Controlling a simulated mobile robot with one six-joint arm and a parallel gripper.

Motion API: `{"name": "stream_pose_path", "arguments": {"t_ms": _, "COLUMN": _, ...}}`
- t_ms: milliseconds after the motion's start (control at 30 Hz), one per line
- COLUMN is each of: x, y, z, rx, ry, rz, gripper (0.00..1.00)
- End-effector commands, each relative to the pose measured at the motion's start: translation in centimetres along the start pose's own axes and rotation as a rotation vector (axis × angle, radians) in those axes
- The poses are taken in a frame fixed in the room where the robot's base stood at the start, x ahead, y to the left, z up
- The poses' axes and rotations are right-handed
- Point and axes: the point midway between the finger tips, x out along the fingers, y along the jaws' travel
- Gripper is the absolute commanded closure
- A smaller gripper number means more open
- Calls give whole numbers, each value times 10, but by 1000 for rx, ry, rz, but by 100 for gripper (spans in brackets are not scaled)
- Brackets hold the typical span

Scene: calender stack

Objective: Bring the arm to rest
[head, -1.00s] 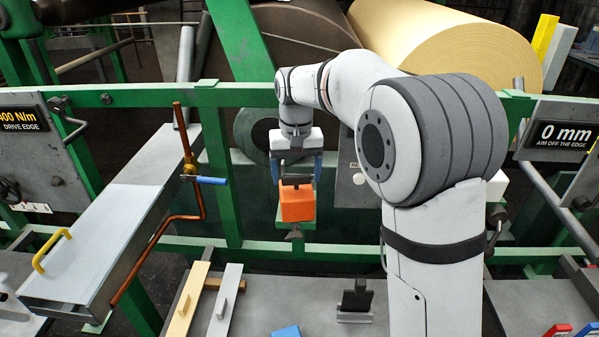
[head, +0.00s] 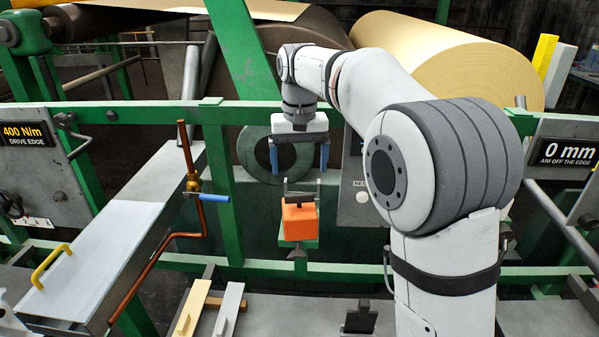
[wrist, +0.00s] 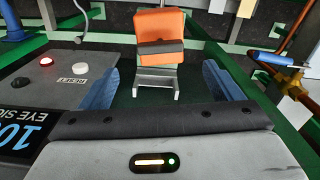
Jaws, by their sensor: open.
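My gripper (head: 299,157) has two blue fingers and hangs pointing down from my white and grey arm in the head view. It is open and empty, above an orange block (head: 299,222) with a dark bar on its top. The block sits on a bracket on the green frame, apart from the fingers. In the wrist view, the fingers of my gripper (wrist: 165,88) stand wide apart at left and right. The orange block (wrist: 160,38) shows beyond them, above a grey metal bracket (wrist: 156,82).
A green rail (head: 110,114) runs across behind. A tan roll (head: 450,65) lies behind my arm. A panel with a RESET button (wrist: 81,69) is beside the gripper.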

Motion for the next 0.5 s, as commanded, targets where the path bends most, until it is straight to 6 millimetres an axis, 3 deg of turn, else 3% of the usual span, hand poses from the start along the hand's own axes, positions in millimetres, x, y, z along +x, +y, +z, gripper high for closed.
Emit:
{"name": "stream_pose_path", "arguments": {"t_ms": 333, "x": -1, "y": 4, "z": 4, "rx": 3, "ry": 4, "rz": -1, "gripper": 15}}
{"name": "stream_pose_path", "arguments": {"t_ms": 500, "x": -4, "y": 33, "z": 38, "rx": 25, "ry": 41, "rz": -6, "gripper": 15}}
